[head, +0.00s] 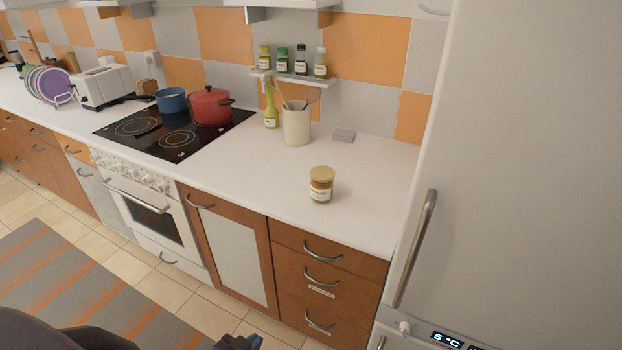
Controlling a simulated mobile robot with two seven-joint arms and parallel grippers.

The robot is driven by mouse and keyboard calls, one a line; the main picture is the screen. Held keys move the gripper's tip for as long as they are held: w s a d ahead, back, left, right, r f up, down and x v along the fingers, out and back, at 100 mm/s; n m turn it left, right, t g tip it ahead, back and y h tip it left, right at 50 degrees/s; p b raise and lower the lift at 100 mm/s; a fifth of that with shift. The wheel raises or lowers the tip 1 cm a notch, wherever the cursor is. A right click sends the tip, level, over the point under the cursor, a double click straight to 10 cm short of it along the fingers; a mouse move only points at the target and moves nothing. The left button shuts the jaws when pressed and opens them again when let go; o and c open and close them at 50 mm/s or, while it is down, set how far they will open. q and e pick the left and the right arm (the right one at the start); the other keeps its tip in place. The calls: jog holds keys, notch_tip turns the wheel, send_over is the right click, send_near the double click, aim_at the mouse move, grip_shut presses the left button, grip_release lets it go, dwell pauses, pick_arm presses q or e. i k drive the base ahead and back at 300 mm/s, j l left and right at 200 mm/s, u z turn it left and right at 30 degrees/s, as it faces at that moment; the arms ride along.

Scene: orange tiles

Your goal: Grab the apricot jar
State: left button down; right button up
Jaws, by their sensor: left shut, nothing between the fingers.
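The apricot jar (321,185) stands upright on the white counter (260,183), near its front edge and left of the fridge. It has a gold lid, amber contents and a white label whose text is too small to read surely. My left gripper (238,343) shows only in part at the bottom edge of the head view, low in front of the cabinets and well apart from the jar. It is shut and holds nothing. My right gripper is not in view.
A cream utensil crock (296,126), a yellow-green bottle (271,108) and a small grey block (343,135) stand behind the jar. A red pot (210,106) and blue pan (171,100) sit on the black hob. The tall fridge (520,170) bounds the right. Counter around the jar is clear.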

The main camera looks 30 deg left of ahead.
aim_at(321, 177)
jog(key=i+j, duration=0.1)
jog(key=j, duration=0.35)
jog(key=i+j, duration=0.1)
jog(key=j, duration=0.3)
jog(key=i+j, duration=0.1)
jog(key=j, duration=0.35)
jog(key=i+j, duration=0.1)
jog(key=j, duration=0.35)
